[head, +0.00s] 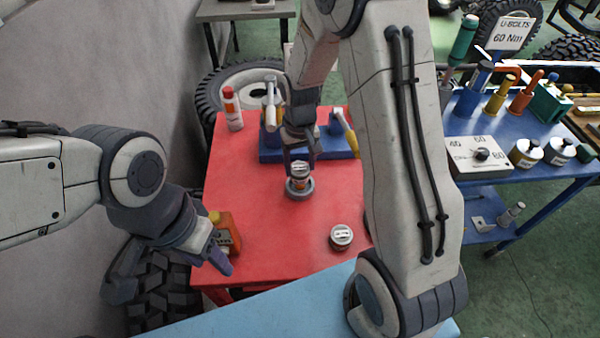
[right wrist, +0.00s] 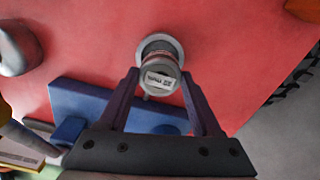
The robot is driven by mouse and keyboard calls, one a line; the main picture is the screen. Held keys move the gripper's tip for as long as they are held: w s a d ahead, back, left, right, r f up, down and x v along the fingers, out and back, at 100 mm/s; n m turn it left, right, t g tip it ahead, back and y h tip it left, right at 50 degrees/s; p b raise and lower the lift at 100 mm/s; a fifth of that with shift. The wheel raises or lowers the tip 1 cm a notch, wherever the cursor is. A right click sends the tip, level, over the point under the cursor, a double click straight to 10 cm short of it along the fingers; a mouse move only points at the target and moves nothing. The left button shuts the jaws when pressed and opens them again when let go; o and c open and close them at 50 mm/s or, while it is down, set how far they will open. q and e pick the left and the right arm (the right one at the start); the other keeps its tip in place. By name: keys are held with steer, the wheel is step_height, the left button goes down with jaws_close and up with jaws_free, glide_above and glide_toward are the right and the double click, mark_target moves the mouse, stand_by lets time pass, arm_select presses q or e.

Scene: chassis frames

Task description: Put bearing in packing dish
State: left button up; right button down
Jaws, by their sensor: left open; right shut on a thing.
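The bearing (head: 300,170), a small round piece with a pale labelled top and a reddish band, is between the fingers of my right gripper (head: 299,160). It also shows in the right wrist view (right wrist: 160,76), with a finger on each side. The packing dish (head: 299,190), a grey round dish, stands on the red table directly below the bearing. In the right wrist view the dish's rim (right wrist: 161,41) shows around and behind the bearing. I cannot tell whether the bearing touches the dish. My left gripper (head: 174,275) is open and empty by the table's front left corner.
On the red table (head: 262,235), a labelled round tin (head: 341,236) stands front right and an orange container (head: 224,233) front left. A blue stand (head: 270,156) with tools and a red-capped bottle (head: 232,110) are behind. The table between is clear.

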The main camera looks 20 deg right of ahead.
mark_target(300, 169)
steer(key=shift+s+f, duration=0.1)
steer(key=shift+f, duration=1.75)
steer(key=shift+f, duration=0.2)
steer(key=shift+c, duration=0.4)
jaws_free()
steer(key=shift+r, duration=0.1)
